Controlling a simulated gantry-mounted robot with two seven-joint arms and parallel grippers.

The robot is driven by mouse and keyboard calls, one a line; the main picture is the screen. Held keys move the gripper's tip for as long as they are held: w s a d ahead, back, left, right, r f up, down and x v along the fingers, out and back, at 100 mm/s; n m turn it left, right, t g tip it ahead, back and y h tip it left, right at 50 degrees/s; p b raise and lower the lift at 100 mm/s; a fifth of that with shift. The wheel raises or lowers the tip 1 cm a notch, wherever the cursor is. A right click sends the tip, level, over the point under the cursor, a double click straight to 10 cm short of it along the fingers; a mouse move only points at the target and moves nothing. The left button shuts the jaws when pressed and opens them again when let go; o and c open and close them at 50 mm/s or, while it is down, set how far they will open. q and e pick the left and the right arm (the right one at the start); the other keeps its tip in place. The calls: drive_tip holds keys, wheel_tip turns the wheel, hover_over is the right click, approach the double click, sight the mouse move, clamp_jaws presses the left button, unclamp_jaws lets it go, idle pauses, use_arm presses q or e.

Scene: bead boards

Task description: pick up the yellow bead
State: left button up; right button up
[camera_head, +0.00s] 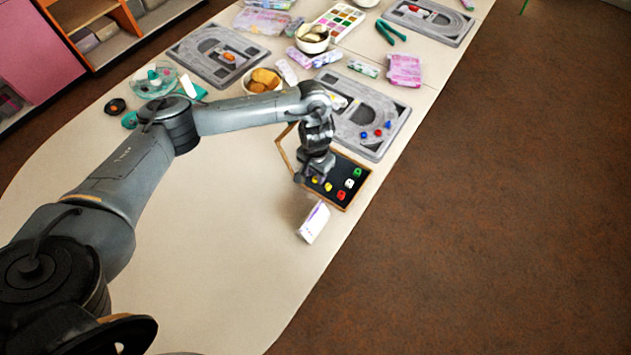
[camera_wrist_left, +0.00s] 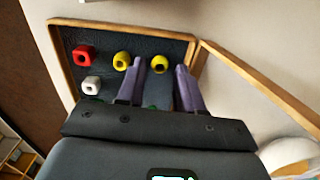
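Two yellow beads lie in a dark, wood-rimmed tray (camera_head: 362,199). In the wrist view, one yellow bead (camera_wrist_left: 160,64) shows between the tips of my left gripper (camera_wrist_left: 160,78), whose purple fingers are apart; I cannot tell if they touch it. The other yellow bead (camera_wrist_left: 122,61) is just outside the left finger. The head view shows the yellow beads (camera_head: 328,187) beside my left gripper (camera_head: 308,180), which points down over the tray's left part. A red bead (camera_wrist_left: 84,54) and a white bead (camera_wrist_left: 92,85) lie farther left in the wrist view. My right gripper is out of view.
A green bead (camera_head: 357,172) is also in the tray. A wooden strip (camera_wrist_left: 260,85) slants beside the tray. A grey bead board (camera_head: 392,135) lies behind. The table's left front area is bare.

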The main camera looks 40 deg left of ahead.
use_arm(q)
drive_tip(key=shift+f, duration=0.95)
drive_tip(key=shift+c, duration=0.3)
clamp_jaws()
drive_tip(key=shift+r, duration=0.15)
